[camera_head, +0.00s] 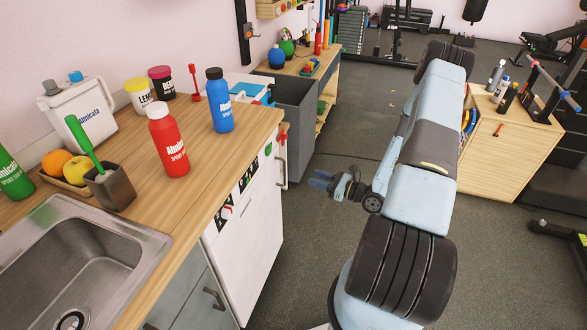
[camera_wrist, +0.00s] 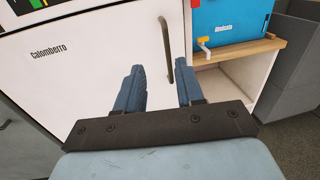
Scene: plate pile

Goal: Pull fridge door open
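The white fridge door (camera_head: 245,245) is under the wooden counter and looks shut. In the wrist view the door (camera_wrist: 70,85) fills the left and middle, with dark lettering and colourful magnets near its top. Its thin upright metal handle (camera_wrist: 166,48) is near the door's right edge; the head view also shows a handle (camera_head: 281,172). My gripper (camera_head: 321,180) is in front of the door, to the right of the handle in the head view. In the wrist view its blue fingers (camera_wrist: 160,68) are open and empty, with the handle appearing between and beyond them.
A blue box (camera_wrist: 232,22) sits on a wooden shelf (camera_wrist: 238,50) right of the door. A grey bin (camera_head: 295,115) stands beyond the counter. Red (camera_head: 168,140) and blue (camera_head: 220,103) bottles stand on the counter. Open dark floor (camera_head: 300,265) lies before the door.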

